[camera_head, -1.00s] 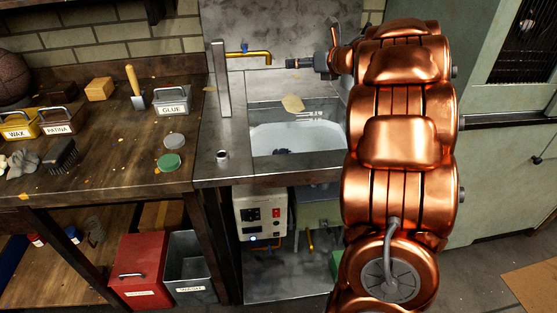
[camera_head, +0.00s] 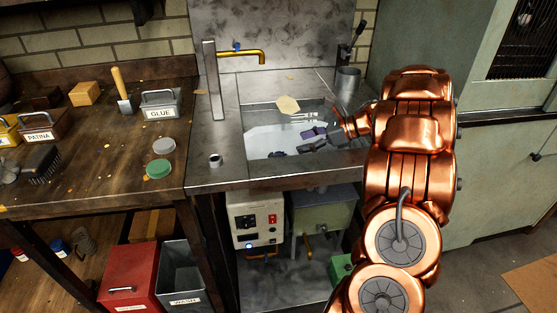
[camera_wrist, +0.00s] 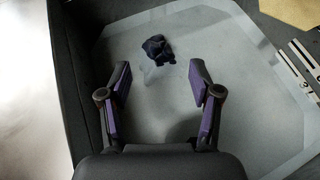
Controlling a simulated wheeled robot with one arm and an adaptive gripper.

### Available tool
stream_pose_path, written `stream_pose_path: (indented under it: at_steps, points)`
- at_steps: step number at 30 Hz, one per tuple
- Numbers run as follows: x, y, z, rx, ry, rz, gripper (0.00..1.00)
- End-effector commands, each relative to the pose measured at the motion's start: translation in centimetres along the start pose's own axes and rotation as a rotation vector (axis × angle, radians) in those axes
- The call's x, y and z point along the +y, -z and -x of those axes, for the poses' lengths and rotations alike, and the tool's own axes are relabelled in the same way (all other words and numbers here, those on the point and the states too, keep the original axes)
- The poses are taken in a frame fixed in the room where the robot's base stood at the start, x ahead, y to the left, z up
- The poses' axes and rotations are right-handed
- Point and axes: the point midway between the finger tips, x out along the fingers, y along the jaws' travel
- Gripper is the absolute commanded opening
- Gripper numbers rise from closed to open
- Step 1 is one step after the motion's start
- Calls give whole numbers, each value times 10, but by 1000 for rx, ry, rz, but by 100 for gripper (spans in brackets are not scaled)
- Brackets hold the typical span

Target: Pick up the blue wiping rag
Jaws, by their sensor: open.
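The blue wiping rag (camera_wrist: 157,49) is a small, dark blue crumpled bundle lying on the pale basin floor in the wrist view. In the head view it is a dark patch (camera_head: 278,154) low in the sink basin. My gripper (camera_wrist: 165,72) is open and empty, its two purple-padded fingers spread apart. The rag shows just beyond the fingertips, between their lines and nearer the left finger. In the head view my gripper (camera_head: 303,142) reaches into the sink from the right, with the rag to its left.
The metal sink (camera_head: 225,175) has raised walls around the basin. A tan piece (camera_head: 288,104) and slotted metal strips (camera_wrist: 293,67) lie beside the basin's far side. A brass tap (camera_head: 240,55) and a metal cup (camera_head: 347,82) stand behind. A cluttered wooden bench (camera_head: 100,160) is left.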

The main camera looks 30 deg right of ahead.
Motion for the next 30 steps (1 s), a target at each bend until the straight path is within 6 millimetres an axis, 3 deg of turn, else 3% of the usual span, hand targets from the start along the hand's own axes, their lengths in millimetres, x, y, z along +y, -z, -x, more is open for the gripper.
stream_pose_path:
  at_steps: [1,13,21,30]
  points:
    - [0,8,-4,-1,-1,-4,63]
    - [0,5,-34,-1,0,-3,63]
    - [1,5,-68,-2,-3,-4,63]
    - [0,5,-78,0,2,-2,63]
